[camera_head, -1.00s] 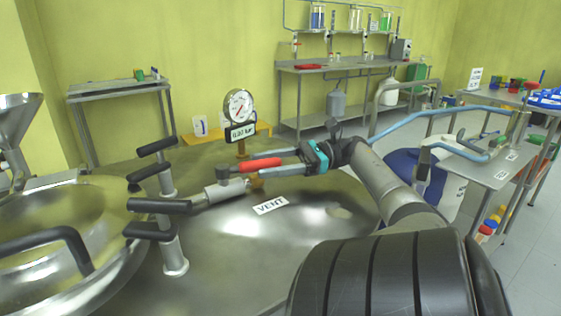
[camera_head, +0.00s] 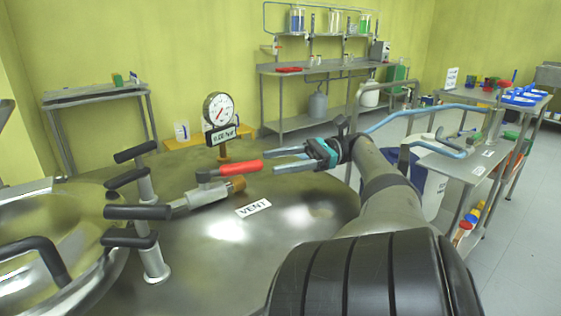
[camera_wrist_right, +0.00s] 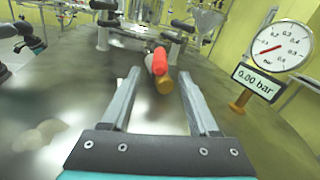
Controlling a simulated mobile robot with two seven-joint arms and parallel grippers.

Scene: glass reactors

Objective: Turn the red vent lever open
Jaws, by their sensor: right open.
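The red vent lever (camera_head: 235,168) sits on a small valve with a brass end (camera_head: 238,184), on the metal lid behind the VENT label (camera_head: 253,208). The lever lies roughly along the valve body, its free end to the right. My right gripper (camera_head: 270,161) is open and empty, its fingertips just right of the lever's free end. In the right wrist view the lever (camera_wrist_right: 160,62) shows beyond and between the open fingertips (camera_wrist_right: 159,73), apart from them. A dark and teal shape that looks like my left gripper (camera_wrist_right: 30,40) is at the far left there; its jaws are unclear.
A pressure gauge (camera_head: 218,108) stands behind the lever; its display (camera_wrist_right: 257,83) reads 0.00 bar. Black-handled clamps (camera_head: 140,212) stand left of the valve. The lid around the label is clear. A cart (camera_head: 470,165) stands at the right.

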